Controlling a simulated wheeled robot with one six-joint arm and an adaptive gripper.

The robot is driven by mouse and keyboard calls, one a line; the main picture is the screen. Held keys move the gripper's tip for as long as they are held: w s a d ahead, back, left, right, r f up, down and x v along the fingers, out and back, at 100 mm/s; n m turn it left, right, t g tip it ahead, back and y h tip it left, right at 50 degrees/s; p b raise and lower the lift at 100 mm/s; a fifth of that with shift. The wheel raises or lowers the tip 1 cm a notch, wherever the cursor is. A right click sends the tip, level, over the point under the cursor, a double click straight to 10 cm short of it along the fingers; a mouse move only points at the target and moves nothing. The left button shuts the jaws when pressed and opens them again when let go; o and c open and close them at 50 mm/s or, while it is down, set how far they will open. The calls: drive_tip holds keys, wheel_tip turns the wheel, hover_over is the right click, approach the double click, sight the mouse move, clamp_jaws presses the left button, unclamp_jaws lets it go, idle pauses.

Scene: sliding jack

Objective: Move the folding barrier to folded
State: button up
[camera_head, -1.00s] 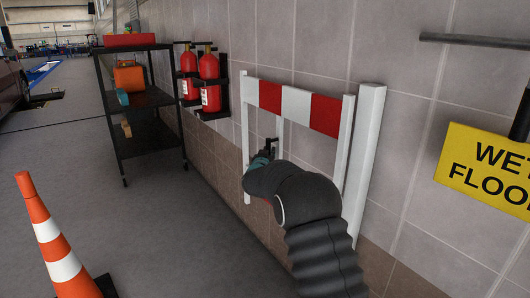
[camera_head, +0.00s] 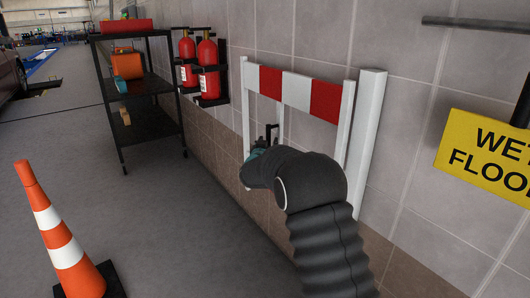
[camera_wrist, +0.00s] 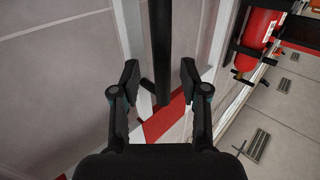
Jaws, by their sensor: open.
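The folding barrier (camera_head: 298,92) has a red-and-white striped top board and white posts. It stands upright against the wall beside a thicker white post (camera_head: 365,125). A dark handle (camera_head: 274,131) shows on its near side. My gripper (camera_head: 262,147) is at the barrier's middle height, partly hidden by my wrist. In the wrist view my gripper (camera_wrist: 160,82) is open, with a dark bar (camera_wrist: 161,45), seemingly the handle, between its two fingers. I see a gap on each side of the bar. The barrier's red stripe (camera_wrist: 165,118) and a white post show behind.
Two fire extinguishers (camera_head: 207,66) hang on the wall left of the barrier. A black shelf cart (camera_head: 148,105) stands further left. A traffic cone (camera_head: 62,240) is at front left. A yellow wet-floor sign (camera_head: 488,162) is at right. The floor between cone and wall is clear.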

drive_tip(key=v, duration=0.8)
drive_tip(key=shift+s, duration=0.45)
drive_tip(key=s+a+f+n+g+y, duration=0.25)
drive_tip(key=a+f+g+y, duration=0.2)
drive_tip(key=f, duration=0.55)
drive_tip(key=s+a+f+g+y, duration=0.1)
drive_tip(key=s+f+g+y, duration=0.3)
drive_tip(key=s, duration=0.6)
drive_tip(key=s+d+r+g+h, duration=0.1)
drive_tip(key=s+d+r, duration=0.3)
drive_tip(key=s+d, duration=0.3)
drive_tip(key=s+d+r+g+h, duration=0.1)
drive_tip(key=s+d+r, duration=0.4)
drive_tip(key=s, duration=1.3)
drive_tip(key=s+d+r+g+h, duration=0.1)
drive_tip(key=s+d+r+h, duration=0.1)
drive_tip(key=s+d+r, duration=0.3)
drive_tip(key=shift+s+d+h, duration=0.35)
drive_tip(key=shift+s+d, duration=1.9)
drive_tip(key=shift+s, duration=1.6)
